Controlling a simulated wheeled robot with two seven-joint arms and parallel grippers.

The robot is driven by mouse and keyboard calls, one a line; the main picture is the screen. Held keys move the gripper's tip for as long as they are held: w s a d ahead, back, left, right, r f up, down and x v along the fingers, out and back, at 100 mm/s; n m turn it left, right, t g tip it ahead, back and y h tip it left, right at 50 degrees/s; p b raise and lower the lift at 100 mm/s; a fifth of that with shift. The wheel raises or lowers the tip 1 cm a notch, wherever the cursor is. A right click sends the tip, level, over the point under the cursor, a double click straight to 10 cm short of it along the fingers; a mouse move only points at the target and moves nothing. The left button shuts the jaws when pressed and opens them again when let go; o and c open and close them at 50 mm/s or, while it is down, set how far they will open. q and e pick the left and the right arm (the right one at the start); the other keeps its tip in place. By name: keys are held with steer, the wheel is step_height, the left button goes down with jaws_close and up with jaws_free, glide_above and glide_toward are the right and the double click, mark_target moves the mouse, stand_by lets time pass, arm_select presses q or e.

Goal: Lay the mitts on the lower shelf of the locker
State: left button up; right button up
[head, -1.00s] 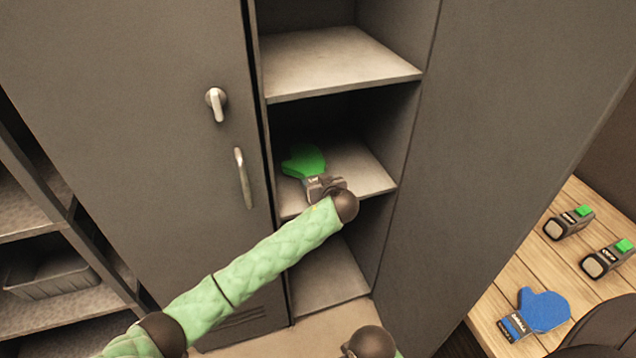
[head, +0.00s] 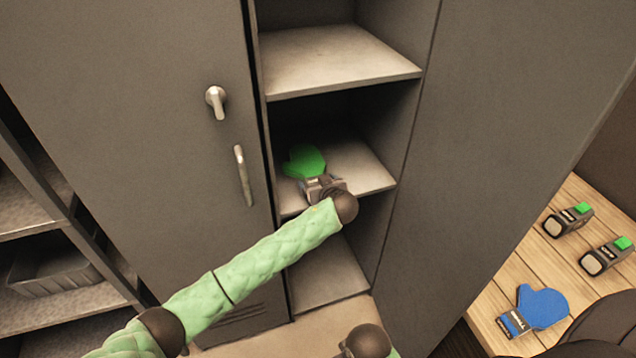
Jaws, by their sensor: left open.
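A green mitt (head: 304,160) lies on the locker's lower of two visible shelf boards (head: 358,170), near its left side, its cuff end toward me. My left gripper (head: 318,188) is open at the cuff end, with its fingers close around or beside it; I cannot tell whether they touch it. The gripper and wrist hide part of the cuff and the shelf's front edge. A blue mitt (head: 541,308) with a dark, lettered cuff lies on the wooden table at the right. My right wrist shows at the bottom edge, and its gripper (head: 345,350) is mostly cut off.
The upper shelf (head: 335,62) is empty. The locker floor below the lower shelf is clear. A closed locker door (head: 150,130) with handles stands at left. A grey tray (head: 62,272) sits on a rack at far left.

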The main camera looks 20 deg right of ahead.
arm_select(q)
steer(key=shift+s, duration=0.2)
steer(key=b+v, duration=0.1)
steer(key=v, duration=0.4)
steer(key=shift+s+d, duration=0.1)
steer(key=shift+s, duration=0.2)
steer(key=b+v, duration=0.1)
steer(key=v, duration=0.5)
steer(key=shift+r, duration=0.25)
arm_select(e)
steer(key=r, duration=0.1)
steer(key=a+r, duration=0.1)
steer(key=shift+s+a+r+t, duration=0.2)
steer(key=shift+s+r+t, duration=0.1)
steer(key=shift+r, duration=0.1)
steer(key=shift+y, duration=0.3)
arm_select(q)
steer(key=s+a+f+m+g+h, duration=0.1)
steer(key=s+a+f+g, duration=0.3)
steer(key=s+a+f, duration=0.5)
steer(key=s+a+f+g, duration=0.45)
steer(key=s+a, duration=0.35)
steer(key=a, duration=0.3)
steer(key=s+a+f+m+g+h, duration=0.1)
steer(key=s+a+f+g, duration=0.2)
steer(key=s+a, duration=1.5)
steer(key=shift+s+a+f+m, duration=0.2)
steer(key=shift+s+f+m, duration=0.1)
steer(key=shift+s, duration=0.7)
